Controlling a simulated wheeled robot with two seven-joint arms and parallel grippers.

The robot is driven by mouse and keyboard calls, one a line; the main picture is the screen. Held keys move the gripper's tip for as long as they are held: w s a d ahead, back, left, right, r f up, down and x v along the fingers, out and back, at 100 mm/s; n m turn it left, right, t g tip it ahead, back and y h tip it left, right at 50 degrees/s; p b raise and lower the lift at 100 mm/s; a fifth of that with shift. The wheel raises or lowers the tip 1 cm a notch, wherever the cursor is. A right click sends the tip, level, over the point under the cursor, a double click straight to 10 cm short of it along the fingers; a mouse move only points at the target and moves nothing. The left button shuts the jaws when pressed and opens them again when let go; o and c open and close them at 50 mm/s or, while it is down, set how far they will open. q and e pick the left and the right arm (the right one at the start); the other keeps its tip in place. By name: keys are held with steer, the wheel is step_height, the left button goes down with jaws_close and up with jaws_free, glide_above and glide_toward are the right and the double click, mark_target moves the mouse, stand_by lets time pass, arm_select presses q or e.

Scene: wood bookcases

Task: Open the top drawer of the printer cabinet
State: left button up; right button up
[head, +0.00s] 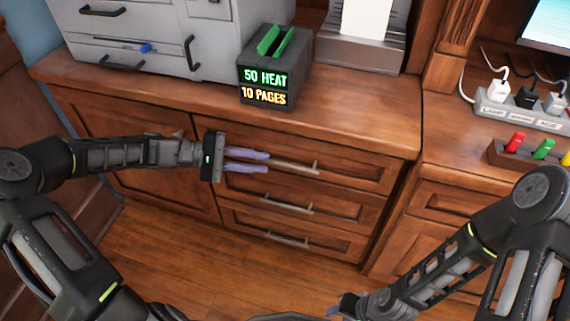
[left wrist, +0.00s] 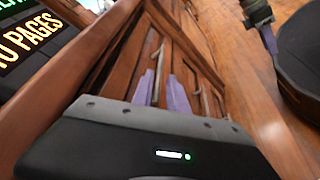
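The printer cabinet (head: 130,95) is brown wood with a door at left and a stack of drawers at right. Its top drawer (head: 345,165) looks shut and has a metal bar handle (head: 300,166). My left gripper (head: 268,162) is open, its two purple fingers pointing at the left end of that handle. In the left wrist view, the handle (left wrist: 157,72) lies beyond and between the parted fingers (left wrist: 163,85); I cannot tell whether they touch it. My right gripper (head: 336,309) is low at the bottom edge, mostly hidden by its arm, away from the cabinet's drawers.
A grey printer (head: 170,40) and a dark box with lit "50 HEAT, 10 PAGES" text (head: 275,75) stand on the cabinet top. Two lower drawers with handles (head: 287,204) sit below. A power strip (head: 520,108) lies on the right-hand desk. The wood floor in front is clear.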

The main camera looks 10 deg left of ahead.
mark_target(278, 164)
arm_select(q)
steer(key=b+x, duration=0.1)
steer(key=x, duration=0.6)
steer(key=shift+c, duration=0.3)
jaws_close()
steer(key=shift+a, duration=0.1)
stand_by(0.9)
